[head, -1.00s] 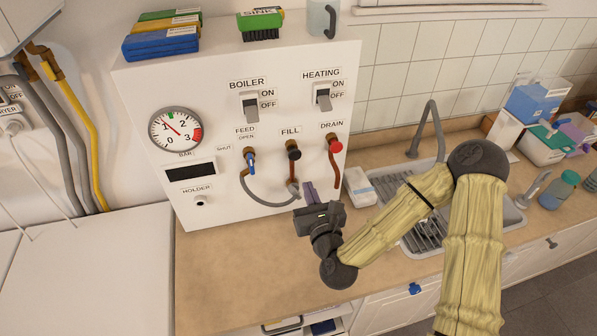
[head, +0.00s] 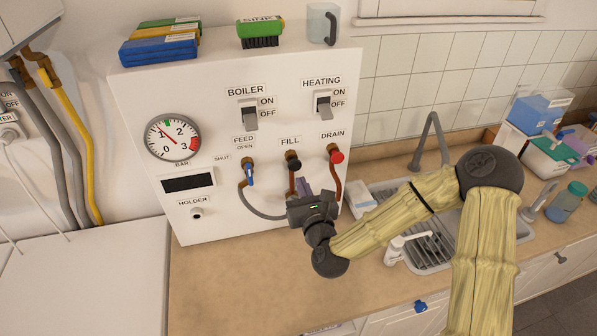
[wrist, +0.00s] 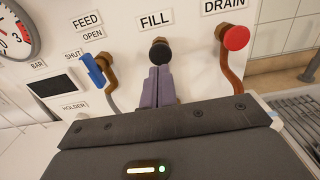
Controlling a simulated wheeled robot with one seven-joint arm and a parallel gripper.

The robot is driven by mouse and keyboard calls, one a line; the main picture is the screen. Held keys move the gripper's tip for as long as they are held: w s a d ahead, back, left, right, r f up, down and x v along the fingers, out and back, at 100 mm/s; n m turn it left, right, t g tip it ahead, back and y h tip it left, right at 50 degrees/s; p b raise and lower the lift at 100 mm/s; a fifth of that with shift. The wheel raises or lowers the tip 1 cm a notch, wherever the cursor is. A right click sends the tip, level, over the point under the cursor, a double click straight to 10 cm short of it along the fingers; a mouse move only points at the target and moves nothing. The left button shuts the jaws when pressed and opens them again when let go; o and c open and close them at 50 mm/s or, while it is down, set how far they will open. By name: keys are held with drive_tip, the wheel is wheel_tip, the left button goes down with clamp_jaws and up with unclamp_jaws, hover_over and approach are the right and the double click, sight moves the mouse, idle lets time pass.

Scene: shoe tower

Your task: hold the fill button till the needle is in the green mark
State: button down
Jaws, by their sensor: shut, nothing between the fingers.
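The fill button (head: 292,158) is a black knob under the FILL label on the white panel; it also shows in the wrist view (wrist: 160,52). My gripper (head: 302,182) is shut and empty, its purple fingers together. In the wrist view the fingertips (wrist: 159,68) sit right below the black knob in the picture; I cannot tell whether they touch it. The round gauge (head: 173,138) is at the panel's upper left. Its red needle points up-left near the 1, left of the green mark (head: 169,123) at the top.
The blue feed lever (head: 249,174) is left of the fill button and the red drain knob (head: 337,157) is right of it. Boiler (head: 250,115) and heating (head: 324,105) switches are above. A sink (head: 430,245) and white bottle (head: 396,250) are to the right.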

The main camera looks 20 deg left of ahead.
sight(295, 165)
drive_tip(key=p+x, duration=0.2)
drive_tip(key=x, duration=0.1)
drive_tip(key=shift+w+a+r, duration=0.15)
drive_tip(key=shift+w+a, duration=0.05)
drive_tip(key=shift+w, duration=0.1)
drive_tip(key=shift+w+a, duration=0.15)
drive_tip(key=shift+w, duration=0.2)
drive_tip(key=shift+w+a+f+b, duration=0.3)
drive_tip(key=shift+w+b, duration=0.2)
drive_tip(key=shift+b, duration=0.2)
drive_tip(key=shift+w+a, duration=0.1)
drive_tip(key=shift+w, duration=0.1)
drive_tip(key=shift+r, duration=0.55)
idle(0.8)
